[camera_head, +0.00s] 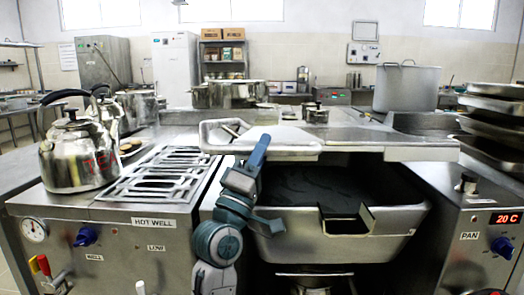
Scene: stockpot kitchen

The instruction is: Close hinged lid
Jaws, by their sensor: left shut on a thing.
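A wide metal pan (290,248) with a dark inside and a pouring lip stands in the middle of the counter. Its hinged lid (390,143) is a pale metal slab above and behind the pan. A gap under its front edge shows the dark inside, so the lid is not down on the rim. A light bar like a handle (285,152) runs along the lid's front left. My left gripper (260,150) reaches up from below, in front of the pan's left side, and is shut at this bar. The exact grip is partly hidden. My right gripper is not in view.
Left of the pan are a slatted hot well (165,175) and a steel kettle (75,155). A control panel with a pan knob (503,247) is at the right. Stacked trays (490,125) and a big stockpot (406,88) stand behind at right.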

